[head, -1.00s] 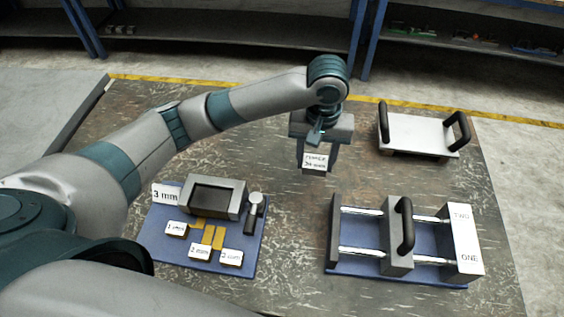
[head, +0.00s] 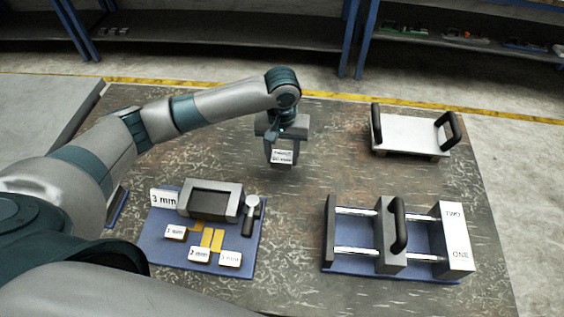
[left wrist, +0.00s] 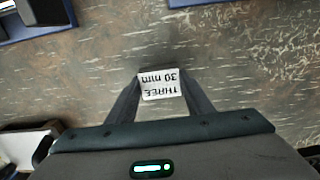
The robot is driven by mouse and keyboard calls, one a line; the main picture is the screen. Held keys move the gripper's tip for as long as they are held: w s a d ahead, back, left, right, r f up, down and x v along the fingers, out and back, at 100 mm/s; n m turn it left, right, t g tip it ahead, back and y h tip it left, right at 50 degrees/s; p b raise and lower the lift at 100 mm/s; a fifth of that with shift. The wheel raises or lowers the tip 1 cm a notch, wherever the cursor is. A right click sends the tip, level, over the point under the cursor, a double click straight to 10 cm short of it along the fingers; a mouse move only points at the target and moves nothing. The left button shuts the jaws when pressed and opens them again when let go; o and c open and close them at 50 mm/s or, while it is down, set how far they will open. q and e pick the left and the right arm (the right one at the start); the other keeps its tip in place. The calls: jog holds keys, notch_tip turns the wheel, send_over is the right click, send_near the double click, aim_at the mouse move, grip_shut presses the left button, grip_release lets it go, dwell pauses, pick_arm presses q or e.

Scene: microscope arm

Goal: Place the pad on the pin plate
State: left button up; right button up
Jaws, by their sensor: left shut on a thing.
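My left gripper (head: 281,160) is shut on a small white-faced pad (head: 282,157) and holds it above the bare middle of the table. In the left wrist view the pad (left wrist: 160,85) sits between the two fingertips (left wrist: 161,92), and its label reads "THREE 30 mm". A white plate with two black handles (head: 408,132) stands at the back right, apart from the gripper. A two-rod fixture (head: 392,235) with a black handle and a white end block marked "TWO" and "ONE" stands at the front right. I cannot tell which is the pin plate. My right gripper is not in view.
A blue tray (head: 161,246) at the front left holds a grey open box (head: 211,200), several labelled small blocks and a dark-handled tool (head: 249,215). The table between tray, fixture and white plate is clear. Shelves stand behind the table.

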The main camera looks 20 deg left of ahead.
aim_at(282, 157)
pick_arm(q)
jog(key=shift+f+p, duration=0.6)
jog(key=shift+f, duration=1.35)
jog(key=o, duration=1.6)
jog(key=shift+f, duration=0.15)
jog(key=shift+r, duration=0.6)
notch_tip(282, 157, up, 11)
jog(key=b, duration=0.2)
jog(key=shift+b, duration=0.4)
